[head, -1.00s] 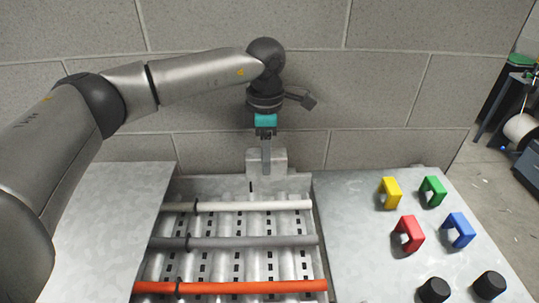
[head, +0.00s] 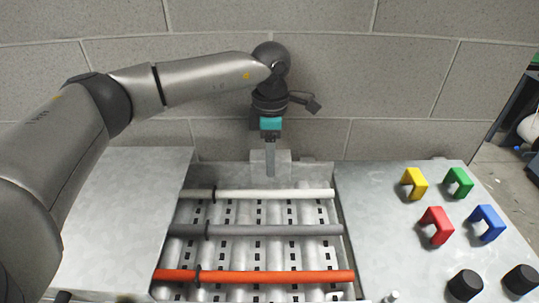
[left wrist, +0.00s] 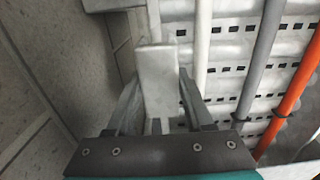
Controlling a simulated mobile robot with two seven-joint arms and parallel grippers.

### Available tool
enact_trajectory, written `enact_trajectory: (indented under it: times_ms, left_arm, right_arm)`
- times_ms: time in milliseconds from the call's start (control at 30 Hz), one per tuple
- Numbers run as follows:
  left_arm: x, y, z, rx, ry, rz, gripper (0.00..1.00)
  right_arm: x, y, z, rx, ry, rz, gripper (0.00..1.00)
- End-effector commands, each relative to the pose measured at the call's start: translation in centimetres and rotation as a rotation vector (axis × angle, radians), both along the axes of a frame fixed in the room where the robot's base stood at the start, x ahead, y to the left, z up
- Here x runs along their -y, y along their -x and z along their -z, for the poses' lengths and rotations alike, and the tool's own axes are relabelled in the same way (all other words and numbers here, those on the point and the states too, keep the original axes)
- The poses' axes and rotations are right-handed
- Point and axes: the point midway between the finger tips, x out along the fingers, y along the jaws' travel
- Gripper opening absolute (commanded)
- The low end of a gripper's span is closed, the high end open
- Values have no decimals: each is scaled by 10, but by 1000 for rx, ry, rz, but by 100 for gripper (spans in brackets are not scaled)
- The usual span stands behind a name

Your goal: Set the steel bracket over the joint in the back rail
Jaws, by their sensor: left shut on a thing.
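My left gripper (head: 269,160) points down at the back of the tray, shut on a pale grey plate-like piece, which I take for the steel bracket (head: 285,160). In the left wrist view the bracket (left wrist: 157,75) stands between the two fingers (left wrist: 158,105). The white back rail (head: 290,193) runs across the tray, with a dark ring at its joint (head: 214,194). The bracket appears apart from the rail, behind it and to the right of the joint. Its underside is hidden. My right gripper is not in view.
A grey rail (head: 280,231) and an orange rail (head: 280,276) lie in front. Yellow (head: 414,177), green (head: 460,176), red (head: 436,219) and blue (head: 489,216) brackets stand on the right panel, with black knobs (head: 465,283). The left panel (head: 130,200) is clear. A block wall (head: 380,60) stands close behind.

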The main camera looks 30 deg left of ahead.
Motion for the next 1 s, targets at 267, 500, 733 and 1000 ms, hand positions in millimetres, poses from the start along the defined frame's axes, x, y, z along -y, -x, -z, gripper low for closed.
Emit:
enact_trajectory:
  times_ms: [267,500,733,1000]
  left_arm:
    - [0,0,0,1,0,0,0]
    - [0,0,2,1,0,0,0]
    - [0,0,7,1,0,0,0]
    - [0,0,7,1,0,1,76]
  right_arm:
    - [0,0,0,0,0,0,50]
    - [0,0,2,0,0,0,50]
    - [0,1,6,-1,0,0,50]
    - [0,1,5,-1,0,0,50]
